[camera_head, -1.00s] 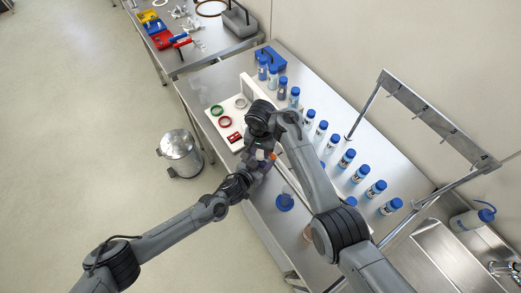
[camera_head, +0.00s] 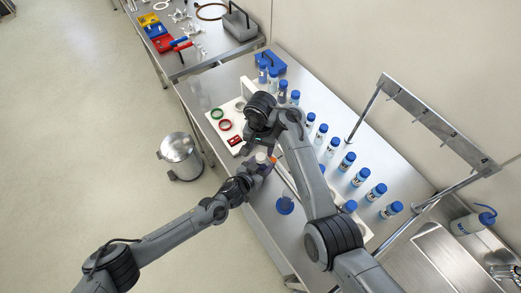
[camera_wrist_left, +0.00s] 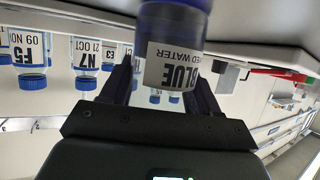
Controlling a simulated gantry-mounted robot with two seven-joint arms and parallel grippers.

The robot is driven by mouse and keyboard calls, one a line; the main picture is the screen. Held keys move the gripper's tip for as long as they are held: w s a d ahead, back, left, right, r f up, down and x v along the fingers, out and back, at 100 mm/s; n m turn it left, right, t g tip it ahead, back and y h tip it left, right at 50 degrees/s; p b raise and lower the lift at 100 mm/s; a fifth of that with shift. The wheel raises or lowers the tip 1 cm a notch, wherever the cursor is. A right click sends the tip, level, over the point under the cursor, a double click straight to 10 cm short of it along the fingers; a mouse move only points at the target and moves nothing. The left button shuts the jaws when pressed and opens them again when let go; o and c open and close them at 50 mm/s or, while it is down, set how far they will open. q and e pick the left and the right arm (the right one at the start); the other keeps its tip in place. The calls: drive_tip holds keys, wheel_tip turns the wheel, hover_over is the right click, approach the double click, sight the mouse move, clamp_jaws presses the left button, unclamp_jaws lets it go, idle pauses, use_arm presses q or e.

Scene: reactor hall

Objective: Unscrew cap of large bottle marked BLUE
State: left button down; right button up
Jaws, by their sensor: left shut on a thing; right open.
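The large bottle marked BLUE shows upside down in the left wrist view (camera_wrist_left: 172,62), with its label facing the camera. My left gripper (camera_wrist_left: 160,85) is shut around its body, one finger on each side. In the head view the left gripper (camera_head: 256,168) holds the bottle near the table's front edge, and a pale round top (camera_head: 261,158) shows above the fingers. I cannot tell whether the cap is on it. My right gripper (camera_head: 268,148) is open, close above and beside the bottle top. Its fingers are partly hidden by its wrist.
A row of blue-capped bottles (camera_head: 347,161) stands along the steel table (camera_head: 325,110). A blue round-bodied vessel (camera_head: 285,205) stands near the front edge. A white holder with green and red rings (camera_head: 224,125) lies left of the right gripper. A bin (camera_head: 180,155) stands on the floor.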

sight(261, 156)
drive_tip(key=shift+r+m, duration=0.7)
drive_tip(key=shift+r, duration=0.25)
drive_tip(key=shift+r+m, duration=0.65)
drive_tip(key=shift+m, duration=0.25)
drive_tip(key=shift+f, duration=3.8)
clamp_jaws()
drive_tip(key=n, duration=0.3)
drive_tip(key=shift+o, duration=0.3)
unclamp_jaws()
